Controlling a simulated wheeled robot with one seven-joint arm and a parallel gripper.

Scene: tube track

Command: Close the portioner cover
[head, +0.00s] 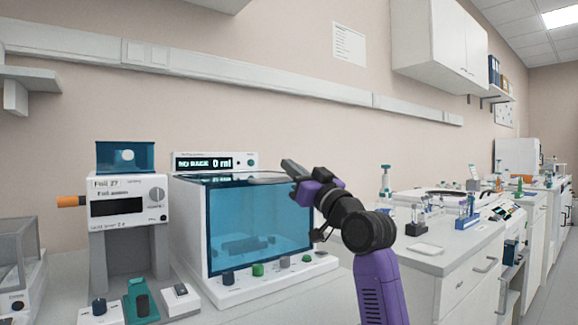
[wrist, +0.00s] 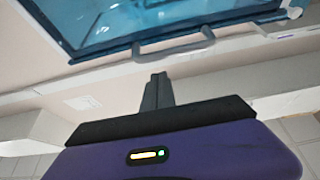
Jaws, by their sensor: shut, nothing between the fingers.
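In the wrist view the blue panel (wrist: 150,18) and grey handle (wrist: 173,47) lie beyond my fingertips. My gripper (head: 289,166) is shut and empty, close to the portioner's upper right corner. Its closed fingers (wrist: 158,78) appear apart from the handle.
A white foil device (head: 128,208) with an orange knob stands left of the portioner. Knobs (head: 258,269) line the portioner's front base. A grey box (head: 20,255) stands at the far left. Benches with lab gear (head: 465,205) run along the right.

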